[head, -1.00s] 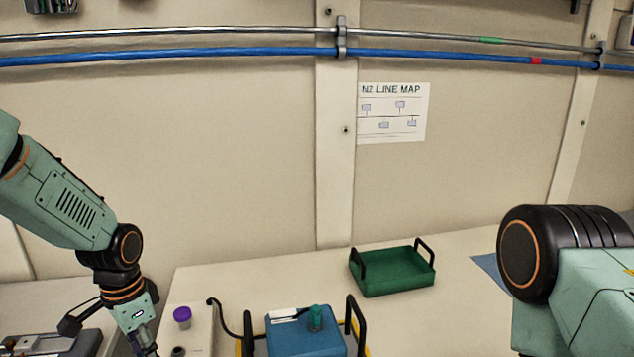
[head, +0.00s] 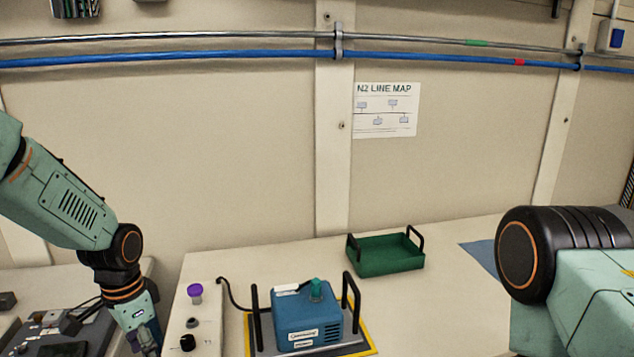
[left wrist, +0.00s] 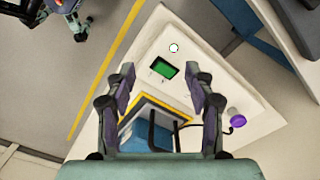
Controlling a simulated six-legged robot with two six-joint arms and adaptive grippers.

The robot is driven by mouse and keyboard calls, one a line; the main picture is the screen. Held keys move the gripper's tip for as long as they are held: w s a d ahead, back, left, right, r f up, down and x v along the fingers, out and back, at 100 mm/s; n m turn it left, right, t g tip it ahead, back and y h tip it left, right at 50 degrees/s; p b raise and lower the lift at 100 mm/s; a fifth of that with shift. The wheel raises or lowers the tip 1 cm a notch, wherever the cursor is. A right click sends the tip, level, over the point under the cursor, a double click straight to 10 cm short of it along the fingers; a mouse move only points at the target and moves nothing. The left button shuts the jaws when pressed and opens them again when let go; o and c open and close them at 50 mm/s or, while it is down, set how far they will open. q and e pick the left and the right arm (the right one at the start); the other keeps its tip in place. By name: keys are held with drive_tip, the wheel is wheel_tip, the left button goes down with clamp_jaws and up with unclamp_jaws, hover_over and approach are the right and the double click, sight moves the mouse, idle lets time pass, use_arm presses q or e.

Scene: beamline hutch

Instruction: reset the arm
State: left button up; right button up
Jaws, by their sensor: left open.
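My left arm comes in from the left in the head view, with its gripper (head: 147,345) low at the picture's bottom edge, left of the bench. In the left wrist view the left gripper (left wrist: 165,80) has its two fingers spread apart with nothing between them.
On the bench (head: 225,262) stand a blue box with a teal knob (head: 308,325) between black handles, a green tray (head: 385,258), and a purple-capped item (head: 195,291). A grey apparatus (head: 85,335) sits at lower left.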

use_arm(q)
drive_tip(key=w+d+f+n+t+b, duration=0.1)
drive_tip(key=w+d+f+n+t, duration=0.1)
drive_tip(key=d+f+n+t, duration=0.25)
drive_tip(key=s+d+f+n+b, duration=0.3)
drive_tip(key=s+f+b, duration=0.1)
drive_tip(key=s+f, duration=0.65)
drive_tip(key=s+f+g+b, duration=0.2)
drive_tip(key=s+f, duration=0.6)
drive_tip(key=s, duration=0.4)
drive_tip(key=s+f+g+b, duration=0.2)
drive_tip(key=s+f+b, duration=0.3)
drive_tip(key=s, duration=0.7)
wheel_tip(320, 180, down, 3)
drive_tip(key=shift+d+r+n, duration=0.15)
drive_tip(key=shift+d+n, duration=0.2)
drive_tip(key=shift+d, duration=0.05)
use_arm(e)
wheel_tip(320, 180, down, 12)
drive_tip(key=shift+s+f, duration=0.25)
use_arm(q)
drive_tip(key=shift+w+g, duration=0.1)
drive_tip(key=shift+g, duration=0.15)
use_arm(e)
drive_tip(key=shift+d, duration=0.1)
